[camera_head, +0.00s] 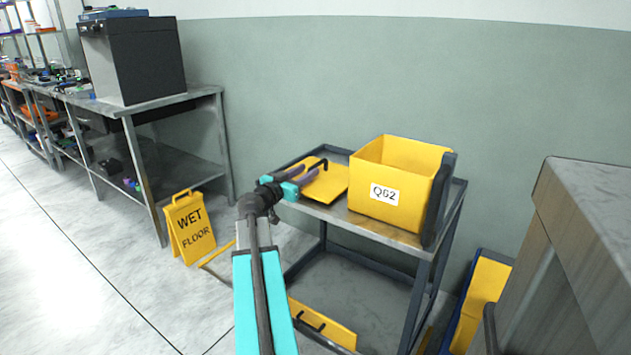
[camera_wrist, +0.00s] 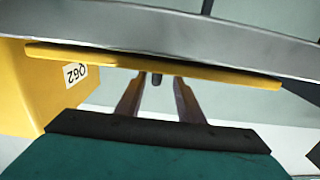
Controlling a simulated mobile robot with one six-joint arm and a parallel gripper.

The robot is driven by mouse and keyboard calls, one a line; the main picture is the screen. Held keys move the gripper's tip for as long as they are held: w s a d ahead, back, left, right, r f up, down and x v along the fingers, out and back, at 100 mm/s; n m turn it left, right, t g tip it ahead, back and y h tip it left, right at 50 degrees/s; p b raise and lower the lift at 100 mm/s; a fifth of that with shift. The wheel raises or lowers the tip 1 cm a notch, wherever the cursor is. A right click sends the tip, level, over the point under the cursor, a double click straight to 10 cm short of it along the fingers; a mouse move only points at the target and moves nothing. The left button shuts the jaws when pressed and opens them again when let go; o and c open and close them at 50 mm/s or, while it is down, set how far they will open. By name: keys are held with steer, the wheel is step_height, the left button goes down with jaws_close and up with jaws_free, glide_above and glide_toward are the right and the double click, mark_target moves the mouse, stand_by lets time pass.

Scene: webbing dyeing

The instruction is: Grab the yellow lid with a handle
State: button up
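The yellow lid (camera_head: 330,188) lies flat on the top of a grey cart, left of the yellow bin. My gripper (camera_head: 306,176) is over the lid at the handle. Part of the lid and handle is hidden behind the gripper in the head view.
The yellow bin (camera_head: 398,173) labelled Q62 stands on the cart (camera_head: 395,235), close right of the lid. A wall is behind. A yellow wet floor sign (camera_head: 191,228) stands at left. A grey cabinet (camera_head: 585,240) is at right.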

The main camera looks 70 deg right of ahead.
mark_target(323, 160)
steer(key=shift+s+d, duration=0.15)
steer(key=shift+d, duration=0.5)
steer(key=shift+b+x, duration=0.3)
steer(key=shift+x, duration=2.25)
steer(key=shift+s+r, duration=0.1)
steer(key=shift+s, duration=0.05)
jaws_close()
